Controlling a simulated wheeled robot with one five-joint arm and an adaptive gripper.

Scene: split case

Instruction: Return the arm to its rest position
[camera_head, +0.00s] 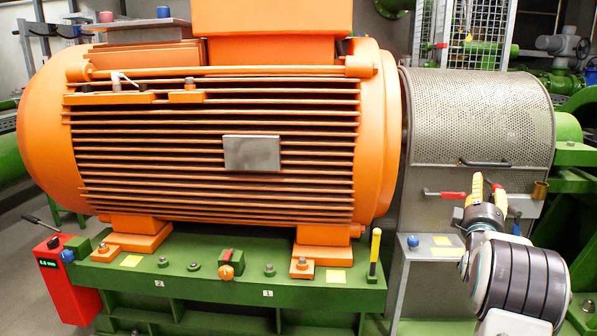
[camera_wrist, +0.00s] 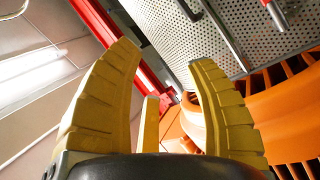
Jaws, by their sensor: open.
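My gripper (camera_head: 487,190) is at the right in the head view, raised in front of the perforated metal guard (camera_head: 482,118). Its yellow fingers point up. The perforated guard also shows in the wrist view (camera_wrist: 240,40), at the top right and tilted.
A large orange motor (camera_head: 380,130) stands on a green base (camera_head: 200,290) left of my arm. A red-handled lever (camera_head: 445,194) is close left of my gripper. A small grey stand (camera_head: 425,247) with a blue knob is below it. A red box (camera_head: 68,285) is at far left.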

